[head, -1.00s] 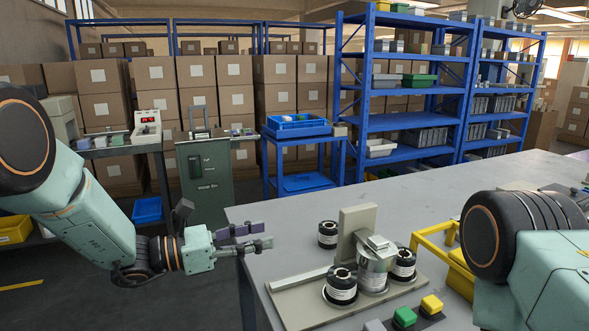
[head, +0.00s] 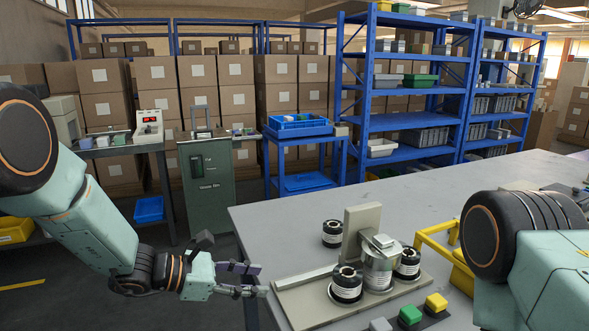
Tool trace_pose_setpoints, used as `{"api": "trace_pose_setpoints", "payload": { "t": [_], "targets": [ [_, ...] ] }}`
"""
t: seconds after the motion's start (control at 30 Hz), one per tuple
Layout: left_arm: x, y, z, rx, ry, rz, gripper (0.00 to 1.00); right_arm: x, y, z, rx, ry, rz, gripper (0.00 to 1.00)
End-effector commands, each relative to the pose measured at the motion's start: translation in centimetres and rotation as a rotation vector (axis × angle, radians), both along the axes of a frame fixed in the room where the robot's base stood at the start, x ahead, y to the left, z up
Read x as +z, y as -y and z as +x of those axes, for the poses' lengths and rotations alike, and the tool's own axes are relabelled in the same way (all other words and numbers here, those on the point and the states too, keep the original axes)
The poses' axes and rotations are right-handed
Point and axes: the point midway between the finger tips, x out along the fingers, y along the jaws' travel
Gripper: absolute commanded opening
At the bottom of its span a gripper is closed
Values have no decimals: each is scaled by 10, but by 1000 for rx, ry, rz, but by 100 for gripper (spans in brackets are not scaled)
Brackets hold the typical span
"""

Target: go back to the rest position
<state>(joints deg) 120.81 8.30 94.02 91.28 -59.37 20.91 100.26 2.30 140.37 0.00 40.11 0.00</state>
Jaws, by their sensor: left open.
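My left gripper (head: 262,279) is open and empty. It is beside the left edge of the grey worktable (head: 300,220), left of the wrapper's base plate (head: 302,279). The roll wrapper has an upright beige block (head: 360,225) and a metal cylinder (head: 379,268). Black rolls with white labels stand around it: one at the front left (head: 346,287), one at the right (head: 408,264) and one behind (head: 332,234). My right arm shows at the lower right, but its gripper is out of view.
A green button (head: 410,314) and a yellow button (head: 436,302) are at the table's front. A yellow frame (head: 437,243) stands right of the wrapper. Behind are a blue cart (head: 300,160), a green cabinet (head: 207,183) and blue shelves (head: 405,122). The table's back left is clear.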

Motion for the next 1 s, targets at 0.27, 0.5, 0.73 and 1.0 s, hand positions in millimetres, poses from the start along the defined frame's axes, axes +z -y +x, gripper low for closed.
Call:
{"api": "trace_pose_setpoints", "payload": {
  "t": [0.27, 0.5, 0.73, 1.0],
  "targets": [
    [-101, -40, -70, -175, -58, 455, 43, 0, 0, 0, 0, 0, 0, 40],
    [-172, -99, -146, -441, -45, 861, 43, 0, 0, 0, 0, 0, 0, 40],
    [-208, -153, -205, -763, 71, 1177, 43, 0, 0, 0, 0, 0, 0, 40],
    [-225, -177, -259, -1166, 364, 1380, 43, 0, 0, 0, 0, 0, 0, 40]
  ]
}}
